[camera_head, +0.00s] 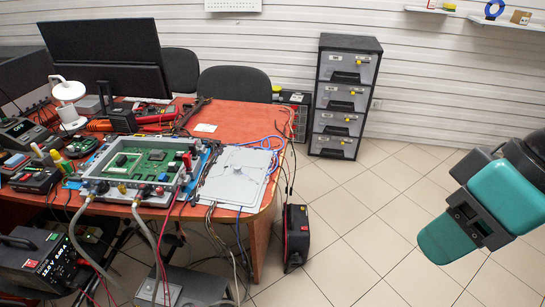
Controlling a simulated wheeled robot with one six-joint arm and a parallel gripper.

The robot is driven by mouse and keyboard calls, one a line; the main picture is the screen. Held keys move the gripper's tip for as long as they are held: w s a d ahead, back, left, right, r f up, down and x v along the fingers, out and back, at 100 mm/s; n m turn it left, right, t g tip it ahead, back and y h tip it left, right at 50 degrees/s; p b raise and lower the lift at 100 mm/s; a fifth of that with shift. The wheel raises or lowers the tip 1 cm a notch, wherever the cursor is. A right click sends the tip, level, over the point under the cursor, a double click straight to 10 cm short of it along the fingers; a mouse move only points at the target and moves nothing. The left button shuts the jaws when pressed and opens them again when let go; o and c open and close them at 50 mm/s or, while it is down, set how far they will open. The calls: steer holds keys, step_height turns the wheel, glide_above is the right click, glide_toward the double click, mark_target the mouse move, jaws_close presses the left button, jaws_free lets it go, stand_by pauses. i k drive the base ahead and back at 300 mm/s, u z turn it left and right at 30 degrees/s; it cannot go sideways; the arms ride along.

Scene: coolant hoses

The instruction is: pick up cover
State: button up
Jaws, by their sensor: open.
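The cover appears to be the flat light-grey panel (236,180) lying on the right part of the red table, just right of the open chassis. It has small dark marks near its middle and corners. The open chassis (118,194) holds a green circuit board (142,163). Two grey hoses (145,228) run down from its front. Teal and dark links of my arm show at the right, over the floor and well apart from the table. My gripper itself cannot be made out in this view.
Blue cables (269,143) and red and black leads lie around the panel's right and back edges. A monitor (104,58) and a lamp (68,92) stand behind the chassis. A black case (296,237) and a drawer cabinet (344,97) stand on the floor. The tiled floor right of the table is mostly clear.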

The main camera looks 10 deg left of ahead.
mark_target(236, 188)
steer(key=z, duration=0.15)
steer(key=i, duration=0.7)
steer(key=u, duration=0.6)
steer(key=i, duration=0.7)
steer(key=u, duration=0.6)
